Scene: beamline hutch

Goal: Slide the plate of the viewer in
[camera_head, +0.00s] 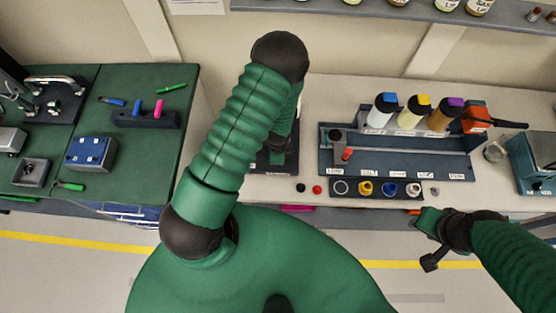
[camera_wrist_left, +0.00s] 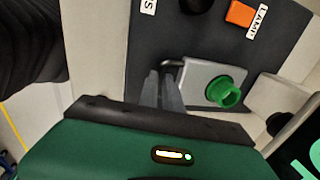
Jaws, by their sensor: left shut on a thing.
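The viewer is a dark base (camera_wrist_left: 150,32) with an orange lamp button (camera_wrist_left: 240,13) and a black knob; it fills the upper middle of the left wrist view. A light grey plate (camera_wrist_left: 196,78) with a green ring-shaped knob (camera_wrist_left: 226,92) lies at it. My left gripper (camera_wrist_left: 163,84) is shut on the plate at its left end, by a bent metal piece; the exact contact is partly hidden. In the head view my left arm covers most of the viewer (camera_head: 290,160) and the gripper. My right gripper (camera_head: 431,240) hangs in front of the bench, away from the viewer; its finger gap is unclear.
A grey tray (camera_head: 400,143) with several bottles stands right of the viewer, with a dark strip of round parts (camera_head: 376,188) before it. Black and red small caps lie on the bench. A green table (camera_head: 150,80) with tools is at left. A white block (camera_wrist_left: 285,97) is beside the plate.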

